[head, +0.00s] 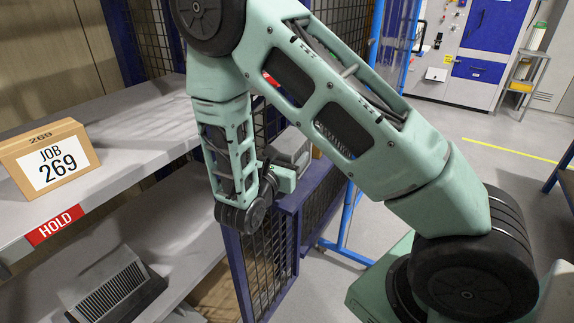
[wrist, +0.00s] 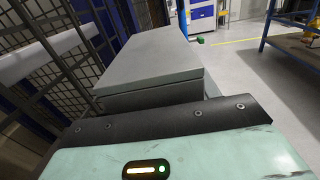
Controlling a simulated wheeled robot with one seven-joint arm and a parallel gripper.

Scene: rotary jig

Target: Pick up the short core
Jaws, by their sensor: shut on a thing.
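A grey, flat-topped block, which I take to be the short core (wrist: 150,62), fills the middle of the wrist view, directly beyond the dark edge of my gripper (wrist: 175,122). In the head view the short core (head: 291,146) is a small grey shape at the end of my arm. My gripper (head: 284,172) is shut on it, beside the blue mesh fence and right of the shelves. The fingertips and the contact faces are hidden in both views.
Grey shelves (head: 110,118) at left hold a box marked JOB 269 (head: 50,160). A finned grey part (head: 110,287) lies on the lower shelf. A blue mesh fence (head: 268,262) stands close below my gripper. Open floor (head: 460,135) lies to the right.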

